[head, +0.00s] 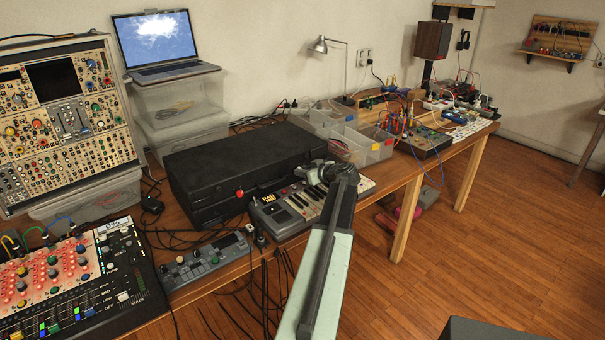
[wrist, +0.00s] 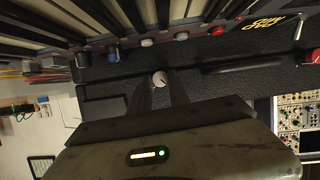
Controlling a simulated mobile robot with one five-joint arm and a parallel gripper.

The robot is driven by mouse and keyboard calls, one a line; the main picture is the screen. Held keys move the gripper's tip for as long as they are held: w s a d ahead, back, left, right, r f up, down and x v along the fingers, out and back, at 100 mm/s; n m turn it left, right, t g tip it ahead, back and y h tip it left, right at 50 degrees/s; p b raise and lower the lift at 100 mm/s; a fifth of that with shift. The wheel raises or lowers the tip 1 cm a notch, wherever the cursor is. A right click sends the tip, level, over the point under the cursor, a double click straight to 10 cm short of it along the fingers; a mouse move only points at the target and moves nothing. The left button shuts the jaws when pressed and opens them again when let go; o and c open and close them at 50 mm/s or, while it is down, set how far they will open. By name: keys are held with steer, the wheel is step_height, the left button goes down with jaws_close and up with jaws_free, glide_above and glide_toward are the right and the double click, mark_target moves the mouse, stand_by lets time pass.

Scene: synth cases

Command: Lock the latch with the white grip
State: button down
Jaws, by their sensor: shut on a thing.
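The black case (head: 235,165) lies shut on the table in the head view, with a red-gripped latch (head: 239,192) on its front. My arm reaches to the right part of that front and hides the spot. In the wrist view, the white grip (wrist: 160,79) sits between my gripper's (wrist: 160,90) two dark fingertips, which are closed on it. The case's dark front (wrist: 215,85) lies around it, and the red grip (wrist: 315,56) shows at the right edge. Whether the white-gripped latch is locked cannot be told.
A small keyboard (head: 300,208) stands close in front of the case, its knobs near my fingers. A grey device (head: 205,262) with cables is left of it. Clear bins (head: 365,145) stand to the right.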

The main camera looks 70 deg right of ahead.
steer(key=shift+w+d+m+t+y, duration=0.25)
steer(key=shift+m+t+y, duration=0.25)
steer(key=shift+m, duration=0.4)
steer(key=shift+s+d+f+m+t+y+b, duration=0.1)
steer(key=shift+m+t+y+b, duration=0.15)
steer(key=shift+m+y+b, duration=0.25)
steer(key=shift+s+f+m+t+y+b, duration=0.1)
steer(key=shift+m+t+y+b, duration=0.2)
steer(key=shift+m+b, duration=0.3)
steer(key=m+t+b, duration=0.1)
steer(key=m+b, duration=0.1)
steer(key=shift+f+m+y, duration=0.1)
steer(key=shift+m+y, duration=0.2)
steer(key=shift+m, duration=0.1)
steer(key=shift+m+t+y+b, duration=0.3)
steer(key=shift+m+t+b, duration=0.25)
steer(key=shift+m+b, duration=0.35)
steer(key=shift+d+m, duration=0.1)
steer(key=shift+m, duration=0.2)
steer(key=c, duration=1.2)
jaws_free()
steer(key=shift+c, duration=0.2)
